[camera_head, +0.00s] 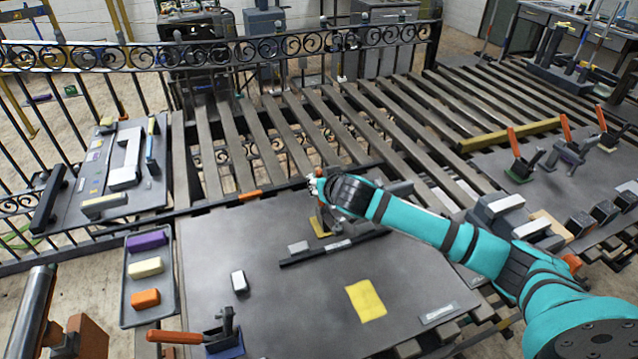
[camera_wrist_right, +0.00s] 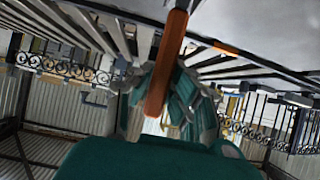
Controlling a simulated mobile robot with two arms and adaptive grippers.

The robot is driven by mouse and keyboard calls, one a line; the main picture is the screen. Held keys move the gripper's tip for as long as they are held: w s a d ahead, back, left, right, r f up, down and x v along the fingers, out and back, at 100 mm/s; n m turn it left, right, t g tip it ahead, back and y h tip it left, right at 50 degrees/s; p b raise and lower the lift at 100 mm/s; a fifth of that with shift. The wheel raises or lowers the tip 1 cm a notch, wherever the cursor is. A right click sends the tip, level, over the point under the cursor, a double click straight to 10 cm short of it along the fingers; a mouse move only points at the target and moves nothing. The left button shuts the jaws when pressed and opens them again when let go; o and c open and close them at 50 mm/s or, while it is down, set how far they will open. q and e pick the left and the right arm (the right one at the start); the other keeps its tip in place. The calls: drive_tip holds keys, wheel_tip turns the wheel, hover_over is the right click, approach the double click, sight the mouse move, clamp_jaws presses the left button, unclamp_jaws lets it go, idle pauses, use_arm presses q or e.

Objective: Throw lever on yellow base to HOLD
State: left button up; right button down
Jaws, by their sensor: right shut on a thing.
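The lever's yellow base (camera_head: 321,229) stands on the dark table plate, just behind a black rail. The lever rises upright from this base, and its upper end is mostly hidden by my right gripper (camera_head: 316,186). In the right wrist view an orange handle (camera_wrist_right: 164,68) runs between the fingers of my right gripper (camera_wrist_right: 168,92), which is shut on it. A small pale label (camera_head: 338,244) is on the rail, but its words are too small to read. My left gripper does not show.
A blue-based lever with an orange handle (camera_head: 178,337) is at the plate's front left. A grey tray (camera_head: 165,310) holds purple, cream and orange blocks. A yellow square (camera_head: 366,300) and a small white-topped block (camera_head: 239,282) lie on the plate. Slatted bars lie behind.

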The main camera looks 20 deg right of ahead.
drive_tip(key=shift+d, duration=0.1)
drive_tip(key=c, duration=1.2)
unclamp_jaws()
drive_tip(key=shift+c, duration=0.2)
drive_tip(key=v, duration=1.2)
